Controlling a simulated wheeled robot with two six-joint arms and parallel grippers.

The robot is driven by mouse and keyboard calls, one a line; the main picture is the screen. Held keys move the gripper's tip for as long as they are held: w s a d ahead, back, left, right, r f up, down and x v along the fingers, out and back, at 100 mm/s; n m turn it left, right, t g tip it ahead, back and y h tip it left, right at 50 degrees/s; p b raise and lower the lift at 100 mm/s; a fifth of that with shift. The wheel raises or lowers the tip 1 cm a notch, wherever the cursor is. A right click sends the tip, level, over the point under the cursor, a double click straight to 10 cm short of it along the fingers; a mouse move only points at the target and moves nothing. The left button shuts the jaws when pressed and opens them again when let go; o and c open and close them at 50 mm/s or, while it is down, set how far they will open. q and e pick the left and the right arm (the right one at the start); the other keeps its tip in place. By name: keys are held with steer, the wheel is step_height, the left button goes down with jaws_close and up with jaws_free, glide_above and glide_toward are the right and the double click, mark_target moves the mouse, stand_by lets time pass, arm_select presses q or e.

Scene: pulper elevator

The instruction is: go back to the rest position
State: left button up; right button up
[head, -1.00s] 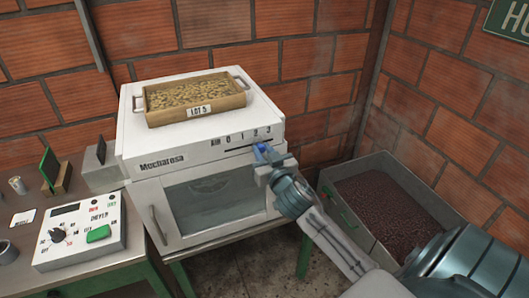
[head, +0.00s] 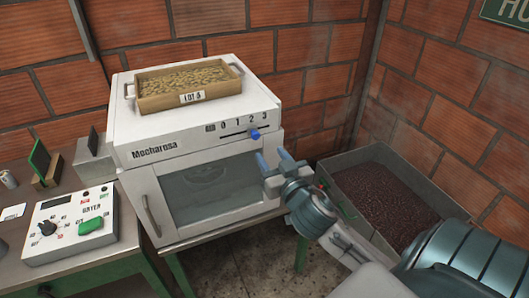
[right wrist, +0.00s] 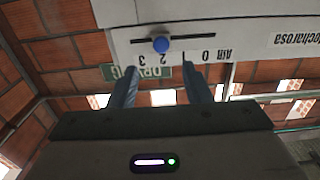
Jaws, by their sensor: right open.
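My right gripper (head: 272,157) is open and empty in front of the white Mecharosa machine (head: 190,128), below and to the right of its blue slider knob (head: 254,134). In the right wrist view the open fingers (right wrist: 160,75) are apart from the blue knob (right wrist: 161,44), with nothing between them. The knob sits on its slot at the mark 2 of the 0 to 3 scale. My left gripper is not in view.
A wooden tray (head: 190,101) labelled LOT 5 stands on the machine. A grey bin (head: 332,160) of dark beans stands right of it. A dryer control box (head: 72,226) with a green switch (head: 90,226) sits on the left table. Brick walls close the back and right.

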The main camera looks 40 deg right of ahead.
steer(key=shift+v, duration=0.95)
